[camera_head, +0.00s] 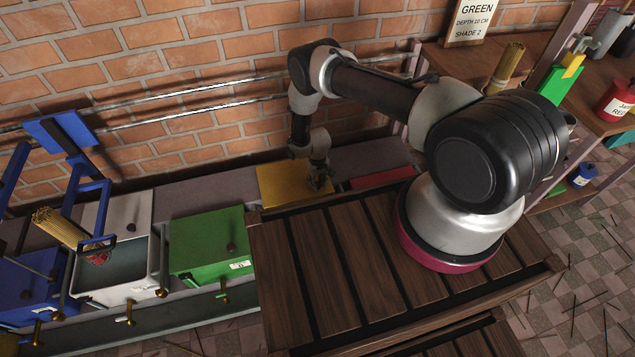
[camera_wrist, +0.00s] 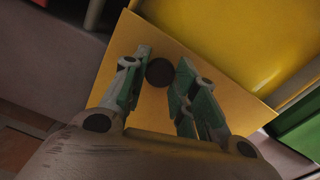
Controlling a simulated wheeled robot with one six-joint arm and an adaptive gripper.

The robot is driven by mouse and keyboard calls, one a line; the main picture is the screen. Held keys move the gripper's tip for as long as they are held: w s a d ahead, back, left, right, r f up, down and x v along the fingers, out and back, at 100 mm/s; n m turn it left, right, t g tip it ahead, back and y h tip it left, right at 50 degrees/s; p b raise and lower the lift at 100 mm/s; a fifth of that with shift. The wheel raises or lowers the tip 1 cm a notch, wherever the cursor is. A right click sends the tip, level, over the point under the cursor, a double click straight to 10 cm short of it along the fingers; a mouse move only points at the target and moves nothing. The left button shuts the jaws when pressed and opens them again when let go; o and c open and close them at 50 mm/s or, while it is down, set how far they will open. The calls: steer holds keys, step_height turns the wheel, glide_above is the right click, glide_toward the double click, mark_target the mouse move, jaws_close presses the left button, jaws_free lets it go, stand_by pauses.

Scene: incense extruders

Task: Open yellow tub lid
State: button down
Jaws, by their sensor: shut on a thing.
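The yellow tub lid (camera_head: 285,187) is in the row of tubs along the wall, behind the wooden slatted platform. My gripper (camera_head: 318,180) is at the lid's right side. In the wrist view, my gripper (camera_wrist: 157,85) has its two fingers on either side of the lid's dark round knob (camera_wrist: 160,71), shut on it. The yellow lid (camera_wrist: 105,85) spreads under the fingers. Another yellow surface (camera_wrist: 235,40), apparently the tub, shows beyond the lid's edge. The platform hides the tub's front in the head view, and I cannot tell how far the lid is raised.
Left of it are a closed green tub (camera_head: 205,258), an open white tub (camera_head: 112,290) and a blue tub (camera_head: 35,275). Incense sticks (camera_head: 62,228) hang over the white tub. A red lid (camera_head: 383,178) lies to the right. Metal rails (camera_head: 200,88) run along the brick wall.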

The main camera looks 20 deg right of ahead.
steer(key=shift+w, duration=0.1)
steer(key=c, duration=1.1)
jaws_free()
step_height(320, 180, up, 12)
